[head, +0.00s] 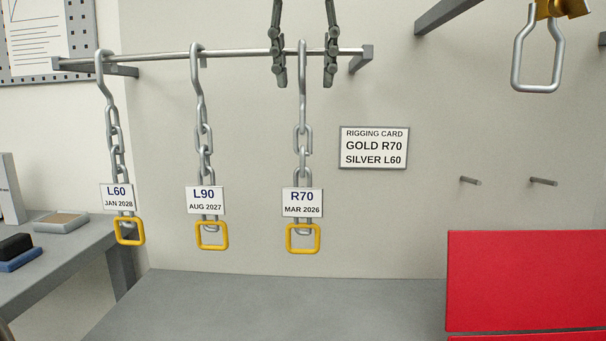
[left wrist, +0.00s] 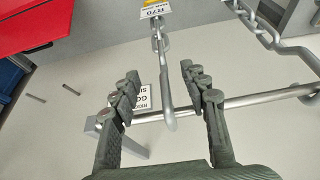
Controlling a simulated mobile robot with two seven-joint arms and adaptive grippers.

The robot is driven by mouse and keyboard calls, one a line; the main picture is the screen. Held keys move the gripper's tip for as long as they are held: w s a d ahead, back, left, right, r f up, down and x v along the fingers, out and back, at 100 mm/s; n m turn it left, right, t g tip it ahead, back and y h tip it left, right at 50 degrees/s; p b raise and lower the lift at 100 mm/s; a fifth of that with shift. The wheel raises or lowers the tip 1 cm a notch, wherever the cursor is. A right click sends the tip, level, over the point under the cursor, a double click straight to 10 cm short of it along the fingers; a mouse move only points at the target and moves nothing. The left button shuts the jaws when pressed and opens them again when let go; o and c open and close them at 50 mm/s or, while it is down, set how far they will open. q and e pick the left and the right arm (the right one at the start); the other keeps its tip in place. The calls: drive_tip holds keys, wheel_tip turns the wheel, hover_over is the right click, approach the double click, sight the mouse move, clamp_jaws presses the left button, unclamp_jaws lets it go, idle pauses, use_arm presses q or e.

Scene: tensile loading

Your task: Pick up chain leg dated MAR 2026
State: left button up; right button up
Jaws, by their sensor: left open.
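The chain leg tagged R70 MAR 2026 (head: 302,140) hangs by its hook from a horizontal rail (head: 230,54), with a yellow square link at its bottom. My left gripper (head: 305,78) is open, pointing down, with one finger on each side of the hook's upper part. In the left wrist view the hook (left wrist: 166,90) shows between the open fingers (left wrist: 160,85), not gripped. The L90 AUG 2027 chain leg (head: 208,140) and the L60 JAN 2028 chain leg (head: 115,140) hang to its left. My right gripper is not in view.
A rigging card (head: 374,147) on the wall reads GOLD R70, SILVER L60. A silver shackle-like link (head: 538,60) hangs from a gold part at upper right. Two wall pegs (head: 506,181) and a red panel (head: 525,280) are at right. A grey table (head: 270,305) lies below.

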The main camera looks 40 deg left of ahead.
use_arm(q)
drive_tip(key=x, duration=0.5)
drive_tip(key=shift+s+a, duration=0.1)
drive_tip(key=shift+a, duration=0.15)
clamp_jaws()
drive_tip(key=shift+r, duration=0.1)
